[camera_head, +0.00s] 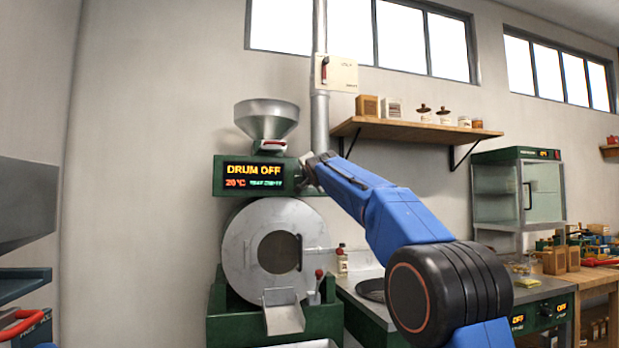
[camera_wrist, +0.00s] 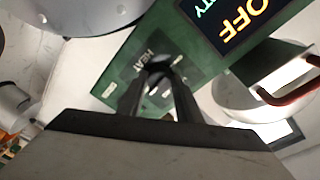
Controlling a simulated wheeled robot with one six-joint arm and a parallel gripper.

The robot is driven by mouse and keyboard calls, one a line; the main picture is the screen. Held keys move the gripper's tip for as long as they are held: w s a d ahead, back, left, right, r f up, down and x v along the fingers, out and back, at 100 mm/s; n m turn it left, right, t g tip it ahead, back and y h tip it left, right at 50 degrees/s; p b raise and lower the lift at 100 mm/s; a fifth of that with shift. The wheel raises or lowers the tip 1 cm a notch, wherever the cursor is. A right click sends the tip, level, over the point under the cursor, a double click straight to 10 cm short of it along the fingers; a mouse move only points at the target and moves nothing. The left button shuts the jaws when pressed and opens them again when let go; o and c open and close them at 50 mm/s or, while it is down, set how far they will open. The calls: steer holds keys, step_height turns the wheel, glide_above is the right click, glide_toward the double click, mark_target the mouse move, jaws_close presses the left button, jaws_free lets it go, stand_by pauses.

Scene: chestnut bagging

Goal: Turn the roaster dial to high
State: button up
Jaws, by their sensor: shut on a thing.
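The roaster (camera_head: 236,268) stands against the wall, with a green head panel and a round metal drum front. Its display (camera_head: 254,176) reads "DRUM OFF" and "20°C"; part of the display also shows in the wrist view (camera_wrist: 238,22). My gripper (camera_wrist: 163,68) is at the panel's right end, shut on the dark heat dial (camera_wrist: 157,68). The word "HEAT" shows beside the dial. My fingers cover much of the dial, so I cannot tell its setting. In the head view my arm hides the dial.
A metal hopper (camera_head: 266,120) with a red-handled gate sits on top of the roaster. A red-knobbed lever (camera_head: 317,285) stands by the chute. A wooden shelf (camera_head: 415,130) and a glass-door cabinet (camera_head: 517,190) are to the right.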

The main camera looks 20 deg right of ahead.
steer(key=shift+f, duration=0.15)
stand_by(0.3)
steer(key=o, duration=1)
steer(key=shift+o, duration=0.2)
steer(key=s+a, duration=0.2)
steer(key=s, duration=1.5)
steer(key=shift+s, duration=0.15)
